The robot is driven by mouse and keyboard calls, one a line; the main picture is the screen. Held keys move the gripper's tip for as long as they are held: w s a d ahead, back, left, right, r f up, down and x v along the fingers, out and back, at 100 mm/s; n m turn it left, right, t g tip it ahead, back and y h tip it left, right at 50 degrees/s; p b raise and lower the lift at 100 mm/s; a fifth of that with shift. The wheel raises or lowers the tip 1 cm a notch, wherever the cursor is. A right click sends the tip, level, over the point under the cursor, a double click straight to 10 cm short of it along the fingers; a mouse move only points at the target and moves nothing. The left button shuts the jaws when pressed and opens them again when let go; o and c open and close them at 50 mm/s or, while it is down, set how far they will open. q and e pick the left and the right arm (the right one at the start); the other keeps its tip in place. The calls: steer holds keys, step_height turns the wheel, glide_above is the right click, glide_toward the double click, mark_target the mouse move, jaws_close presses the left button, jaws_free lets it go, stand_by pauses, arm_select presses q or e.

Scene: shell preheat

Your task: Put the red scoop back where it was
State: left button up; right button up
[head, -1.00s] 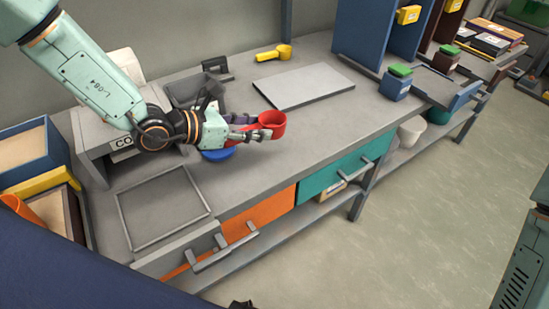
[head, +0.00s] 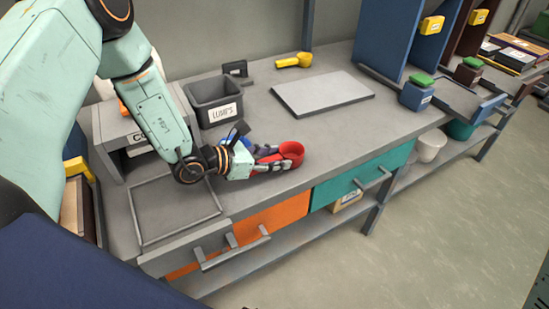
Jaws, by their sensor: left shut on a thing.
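The red scoop (head: 291,152) is in the head view, over the front part of the grey bench, its round cup to the right. My left gripper (head: 268,161) is shut on its handle, which the fingers mostly hide. The scoop is low and close to the bench top; I cannot tell whether it touches. A bit of blue (head: 246,142) shows just behind the gripper, mostly hidden. A yellow scoop (head: 294,61) lies at the back of the bench by the wall. My right gripper is not in view.
A grey bin labelled for lumps (head: 213,101) stands behind my left wrist. A flat grey plate (head: 322,92) lies at mid-bench. An empty framed tray (head: 175,212) lies at left. A blue jar with a green lid (head: 416,92) stands at right. The bench between scoop and jar is clear.

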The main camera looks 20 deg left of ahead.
arm_select(q)
steer(key=shift+w, duration=0.2)
steer(key=shift+s+d, duration=0.15)
steer(key=shift+s, duration=0.15)
steer(key=shift+f+b, duration=0.1)
steer(key=shift+b, duration=0.2)
steer(key=o, duration=0.8)
steer(key=shift+o, duration=0.8)
steer(key=shift+w+f, duration=0.1)
steer(key=shift+w, duration=0.1)
steer(key=shift+o, duration=1.2)
steer(key=shift+s, duration=0.15)
steer(key=shift+r+p, duration=0.35)
steer(key=shift+p, duration=0.1)
steer(key=p+v, duration=0.4)
steer(key=v, duration=0.6)
steer(key=shift+r, duration=0.2)
steer(key=shift+s+a+r+p, duration=0.15)
steer(key=shift+s+a+p, duration=0.4)
steer(key=shift+s+a, duration=0.1)
